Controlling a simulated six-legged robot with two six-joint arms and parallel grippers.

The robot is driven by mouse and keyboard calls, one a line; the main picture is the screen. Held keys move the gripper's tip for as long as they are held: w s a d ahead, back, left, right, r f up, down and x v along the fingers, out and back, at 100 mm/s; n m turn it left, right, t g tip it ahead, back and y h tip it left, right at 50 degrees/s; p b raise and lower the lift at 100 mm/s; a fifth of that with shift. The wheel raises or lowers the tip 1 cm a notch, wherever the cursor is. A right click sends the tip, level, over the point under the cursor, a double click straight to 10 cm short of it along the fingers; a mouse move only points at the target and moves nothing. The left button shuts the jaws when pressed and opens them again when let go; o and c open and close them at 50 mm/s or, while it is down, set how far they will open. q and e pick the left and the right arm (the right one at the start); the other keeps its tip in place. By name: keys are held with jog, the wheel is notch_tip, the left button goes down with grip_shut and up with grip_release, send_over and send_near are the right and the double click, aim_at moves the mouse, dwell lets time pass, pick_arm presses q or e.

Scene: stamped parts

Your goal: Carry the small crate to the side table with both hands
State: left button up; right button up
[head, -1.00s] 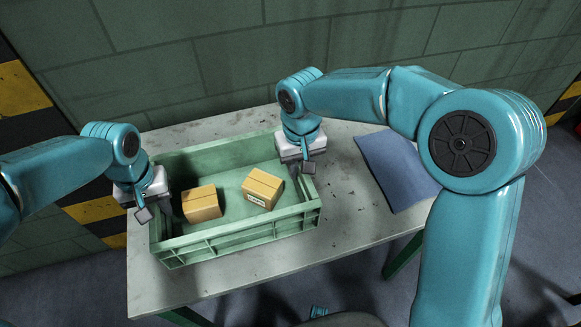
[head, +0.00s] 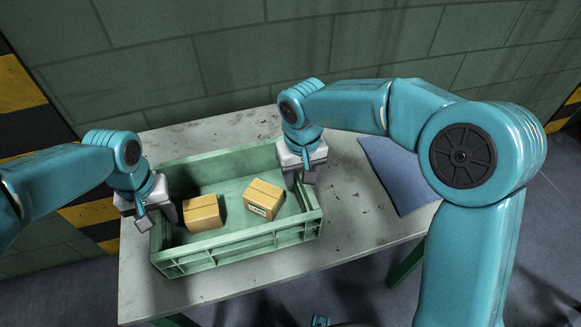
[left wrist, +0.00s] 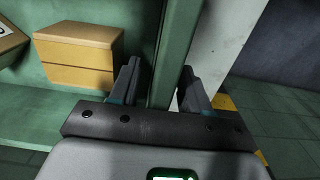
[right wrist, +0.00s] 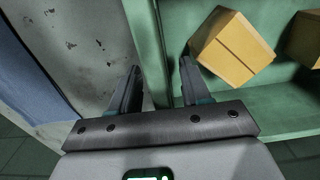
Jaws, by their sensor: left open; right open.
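The small crate is a green open box; its front wall (head: 240,243) faces me in the head view, and it rests on a grey table. Two cardboard boxes lie inside, a left one (head: 203,213) and a right one (head: 263,199). My left gripper (head: 155,218) is open at the crate's left end wall; in the left wrist view that wall (left wrist: 172,50) runs between its fingers. My right gripper (head: 299,180) is open at the right end wall; in the right wrist view that wall (right wrist: 148,40) passes between its fingers.
The worn grey table (head: 345,225) has bare room right of the crate. A blue flat sheet (head: 397,175) lies at the table's right side. A green block wall (head: 210,60) stands behind, with yellow and black stripes at left. No second table is clearly visible.

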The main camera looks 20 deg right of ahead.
pick_arm(q)
notch_tip(320, 180, up, 12)
jog(key=shift+f, duration=0.15)
pick_arm(e)
jog(key=shift+r, duration=0.35)
pick_arm(q)
jog(key=shift+s, duration=0.1)
pick_arm(e)
notch_tip(320, 180, up, 11)
jog(key=shift+r, duration=0.2)
